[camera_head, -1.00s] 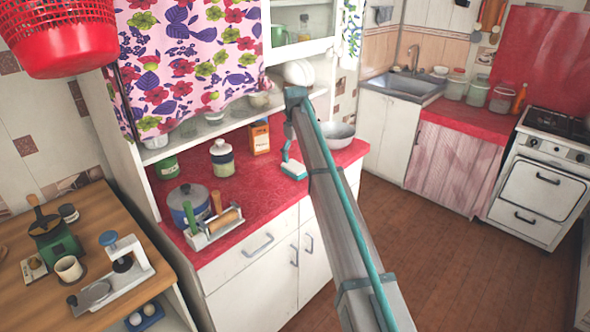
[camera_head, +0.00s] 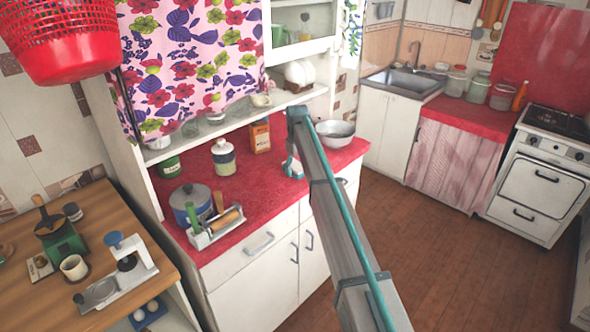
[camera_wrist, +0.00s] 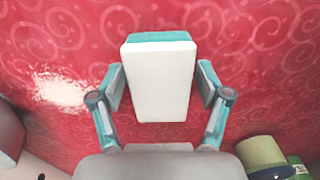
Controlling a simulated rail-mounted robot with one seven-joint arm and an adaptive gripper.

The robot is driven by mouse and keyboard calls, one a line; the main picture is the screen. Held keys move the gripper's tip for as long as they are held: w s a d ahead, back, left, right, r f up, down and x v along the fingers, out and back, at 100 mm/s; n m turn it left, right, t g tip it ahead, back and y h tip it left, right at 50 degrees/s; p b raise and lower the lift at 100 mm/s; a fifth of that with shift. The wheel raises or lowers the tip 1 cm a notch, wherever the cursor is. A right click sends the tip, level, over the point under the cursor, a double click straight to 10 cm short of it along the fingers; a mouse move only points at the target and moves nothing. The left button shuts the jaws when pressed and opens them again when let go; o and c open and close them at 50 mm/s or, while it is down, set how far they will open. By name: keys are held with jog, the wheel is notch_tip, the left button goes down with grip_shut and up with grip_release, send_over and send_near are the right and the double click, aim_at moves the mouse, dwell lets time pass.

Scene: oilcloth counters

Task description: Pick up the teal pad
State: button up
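The teal pad (camera_wrist: 160,75) shows large in the wrist view, a white block with a teal band along its top edge. It lies between the two teal fingers of my gripper (camera_wrist: 160,84). The fingers are spread to about the pad's width. Whether they touch its sides I cannot tell. In the head view the pad (camera_head: 293,168) is small, at the red counter (camera_head: 262,196) beside the end of my arm, which hides part of that area.
A blue pot (camera_head: 190,205) and a utensil rack (camera_head: 216,231) stand nearer the counter's left end. A shelf (camera_head: 235,122) overhangs the back.

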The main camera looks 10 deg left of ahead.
aim_at(296, 166)
jog(key=c, duration=0.8)
jog(key=shift+r, duration=0.1)
jog(key=shift+r, duration=0.5)
notch_tip(296, 166, up, 2)
jog(key=shift+b, duration=0.55)
jog(key=s+r+b, duration=0.1)
jog(key=s+r, duration=0.2)
jog(key=s, duration=0.1)
jog(key=s+a+r+b, duration=0.1)
jog(key=s+r+b, duration=0.1)
jog(key=s, duration=0.3)
jog(key=s+a+r+b, duration=0.1)
jog(key=s+r, duration=0.3)
jog(key=shift+s+r, duration=0.4)
